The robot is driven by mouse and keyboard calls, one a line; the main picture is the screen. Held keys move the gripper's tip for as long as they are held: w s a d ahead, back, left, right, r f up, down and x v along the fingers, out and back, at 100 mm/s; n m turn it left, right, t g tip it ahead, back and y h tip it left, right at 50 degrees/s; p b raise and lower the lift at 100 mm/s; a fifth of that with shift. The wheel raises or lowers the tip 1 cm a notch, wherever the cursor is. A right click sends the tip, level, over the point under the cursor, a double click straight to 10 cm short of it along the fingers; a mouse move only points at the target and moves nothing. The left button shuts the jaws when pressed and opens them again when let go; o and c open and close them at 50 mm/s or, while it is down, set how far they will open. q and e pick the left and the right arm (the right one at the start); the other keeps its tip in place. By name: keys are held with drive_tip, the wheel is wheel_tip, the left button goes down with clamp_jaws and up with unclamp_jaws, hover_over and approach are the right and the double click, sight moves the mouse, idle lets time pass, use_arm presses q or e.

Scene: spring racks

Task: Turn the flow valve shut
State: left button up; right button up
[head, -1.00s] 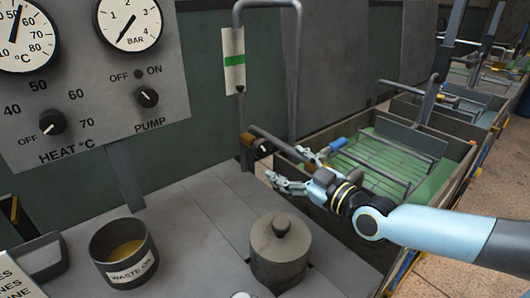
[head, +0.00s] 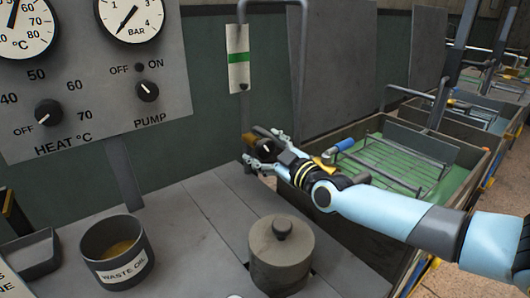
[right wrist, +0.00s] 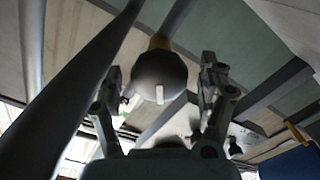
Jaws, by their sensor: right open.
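The flow valve (head: 265,146) is a dark round knob on a brass-coloured fitting at the side of the upright pipe, beyond the grey bench. My right gripper (head: 262,149) is open at the valve, its arm reaching in from the right. In the right wrist view the valve knob (right wrist: 160,78) faces the camera with a pale pointer mark, upright in that picture. The fingers of the right gripper (right wrist: 160,72) stand on either side of the knob, with gaps showing. My left gripper is not in view.
A waste oil pot (head: 93,255) and a lidded grey pot (head: 279,268) stand on the bench (head: 200,220). The gauge panel (head: 100,95) is at left. A green-floored tank (head: 375,165) with a wire rack and a blue-handled tool (head: 344,145) lies beyond my arm.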

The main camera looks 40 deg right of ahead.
drive_tip(key=shift+w, duration=0.15)
drive_tip(key=c, duration=1.2)
drive_tip(key=shift+o, duration=0.2)
drive_tip(key=shift+m, duration=0.4)
drive_tip(key=m, duration=0.2)
drive_tip(key=shift+m, duration=0.3)
drive_tip(key=shift+d+m+p, duration=0.1)
drive_tip(key=shift+m+p, duration=0.2)
drive_tip(key=shift+m, duration=1.3)
